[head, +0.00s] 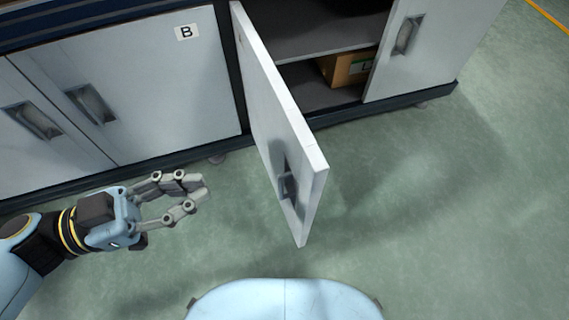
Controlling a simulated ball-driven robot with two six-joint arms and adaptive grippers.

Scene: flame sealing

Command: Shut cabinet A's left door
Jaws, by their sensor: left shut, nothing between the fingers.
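A white cabinet door (270,110) stands swung open in the middle of the head view, its free edge pointing toward me. It is the left door of the cabinet right of the one labelled B; no letter A shows on it. Its recessed grey handle (287,183) is near the free edge, on the face turned left. My left gripper (204,195) is left of the door, apart from it, with its fingers pointing right. It is shut and holds nothing. My right gripper is not in view.
The right door (407,55) of the open cabinet is shut. A cardboard box (348,69) sits inside, on the cabinet floor below a shelf (315,42). Cabinet B (130,85), at left, has its doors shut. The green floor around the open door is clear.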

